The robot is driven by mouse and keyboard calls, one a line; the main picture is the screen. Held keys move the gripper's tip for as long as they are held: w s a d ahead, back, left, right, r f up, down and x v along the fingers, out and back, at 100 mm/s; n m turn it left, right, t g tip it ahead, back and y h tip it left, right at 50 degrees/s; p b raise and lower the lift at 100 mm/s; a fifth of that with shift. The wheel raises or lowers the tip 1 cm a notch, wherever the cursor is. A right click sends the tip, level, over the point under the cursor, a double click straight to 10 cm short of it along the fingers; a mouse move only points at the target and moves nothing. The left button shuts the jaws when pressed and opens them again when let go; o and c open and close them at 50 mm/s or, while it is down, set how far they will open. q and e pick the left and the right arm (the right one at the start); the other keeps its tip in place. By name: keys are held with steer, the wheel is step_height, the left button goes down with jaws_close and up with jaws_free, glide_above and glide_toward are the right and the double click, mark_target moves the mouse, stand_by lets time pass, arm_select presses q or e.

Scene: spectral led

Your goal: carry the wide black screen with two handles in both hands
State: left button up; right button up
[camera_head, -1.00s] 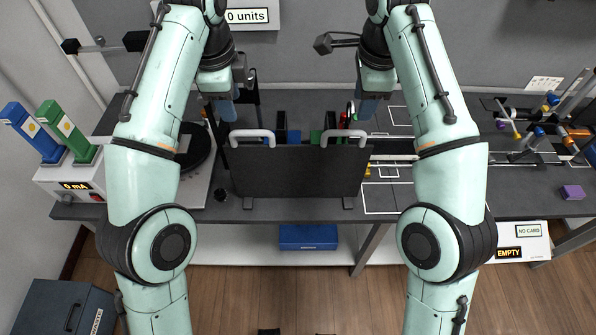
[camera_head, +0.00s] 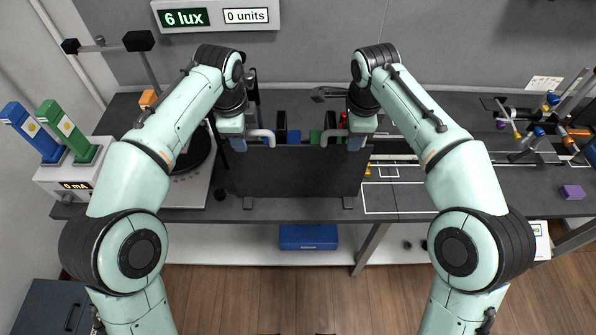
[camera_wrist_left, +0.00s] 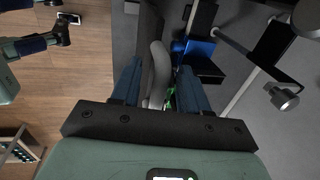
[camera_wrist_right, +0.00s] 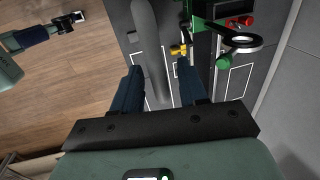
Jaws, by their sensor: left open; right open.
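The wide black screen (camera_head: 296,172) stands upright on two feet at the front edge of the bench. My left gripper (camera_head: 238,146) is open at the left handle, whose bar (camera_wrist_left: 157,75) lies between the blue fingers in the left wrist view. My right gripper (camera_head: 356,144) is open at the right handle, whose bar (camera_wrist_right: 150,50) lies between the fingers in the right wrist view. The arms partly hide the outer handle ends.
Blue and green blocks (camera_head: 316,136) stand close behind the screen. A dark turntable (camera_head: 190,150) lies to the left. A purple block (camera_head: 572,191) and rods with clamps (camera_head: 545,125) are at the right. A blue box (camera_head: 308,237) sits on the shelf below.

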arm_select(q)
jaws_close()
arm_select(e)
jaws_close()
arm_select(q)
steer(key=shift+r, duration=0.1)
arm_select(e)
steer(key=shift+r, duration=0.1)
stand_by(1.0)
